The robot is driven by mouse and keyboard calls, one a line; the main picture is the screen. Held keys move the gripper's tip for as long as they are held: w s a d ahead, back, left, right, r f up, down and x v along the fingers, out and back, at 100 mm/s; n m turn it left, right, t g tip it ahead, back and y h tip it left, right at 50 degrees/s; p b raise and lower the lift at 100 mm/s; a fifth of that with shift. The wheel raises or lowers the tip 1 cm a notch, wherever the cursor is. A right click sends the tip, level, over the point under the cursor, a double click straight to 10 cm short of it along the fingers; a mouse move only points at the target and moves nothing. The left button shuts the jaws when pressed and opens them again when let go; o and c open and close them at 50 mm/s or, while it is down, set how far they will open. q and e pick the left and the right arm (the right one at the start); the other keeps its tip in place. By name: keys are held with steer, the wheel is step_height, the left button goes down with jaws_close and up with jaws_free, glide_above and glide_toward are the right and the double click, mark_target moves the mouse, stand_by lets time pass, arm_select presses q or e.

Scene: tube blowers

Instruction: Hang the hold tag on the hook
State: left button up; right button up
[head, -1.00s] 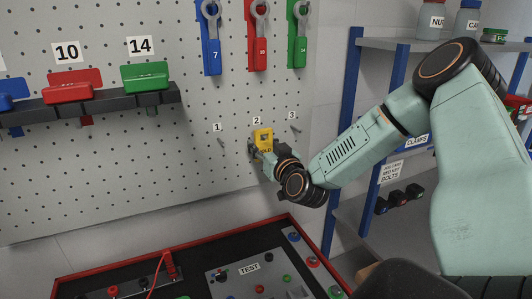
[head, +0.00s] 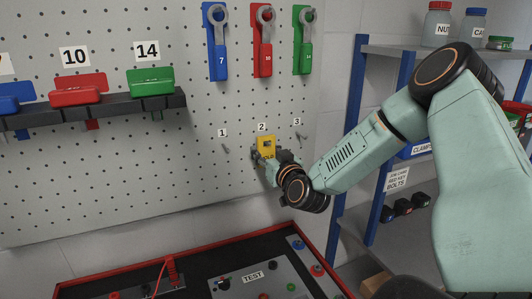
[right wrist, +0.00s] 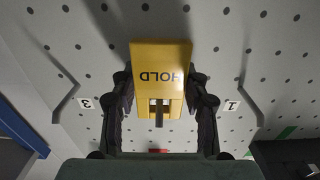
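The yellow hold tag (head: 266,143) is at the pegboard, just below the label 2. In the right wrist view the tag (right wrist: 160,62) appears upside down, with a slot near its lower end in the picture. A dark peg-like piece (right wrist: 159,117) shows at the slot; I cannot tell for sure whether it is hook 2 passing through. My right gripper (head: 262,155) has its fingers (right wrist: 161,88) against both sides of the tag. Hook 1 (head: 225,148) and hook 3 (head: 301,137) are bare. Hook 2 is mostly hidden. My left gripper is out of view.
Blue, red and green wrench holders (head: 264,42) hang above the hooks. A dark rail (head: 110,110) with colored boxes is at the left. A red-edged test bench (head: 120,283) lies below. A blue-posted shelf (head: 352,130) stands at the right, behind my arm.

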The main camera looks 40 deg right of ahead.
mark_target(261, 114)
steer(key=o, duration=0.3)
steer(key=shift+s, duration=0.1)
steer(key=shift+o, duration=1.2)
steer(key=shift+w, duration=0.2)
steer(key=shift+s+r, duration=0.15)
steer(key=shift+r, duration=0.3)
step_height(261, 114, up, 9)
steer(key=shift+r, duration=0.1)
steer(key=shift+a, duration=0.1)
